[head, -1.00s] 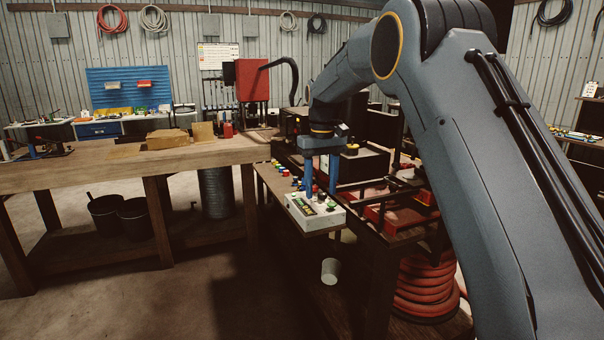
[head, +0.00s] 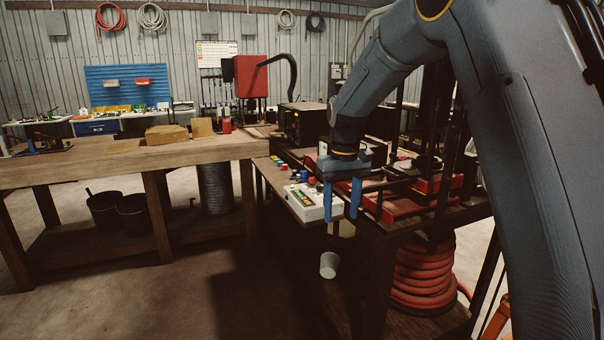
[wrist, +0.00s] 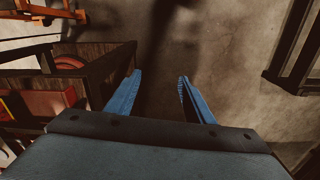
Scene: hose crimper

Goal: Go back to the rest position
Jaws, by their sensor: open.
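My gripper (head: 341,199) is open, with its two blue fingers pointing down. In the head view it hangs at the front edge of the crimper bench, in front of the white control box (head: 312,202) and partly covering it. The wrist view shows the fingers (wrist: 158,88) apart with nothing between them and bare floor beyond. The control box sits on a small side shelf and has coloured buttons near it.
The crimper bench with red parts (head: 395,207) stands right of my gripper, with a coiled red hose (head: 425,280) below. A white cup (head: 329,265) is low under the shelf. A long wooden workbench (head: 90,172) stands left. The floor in front is clear.

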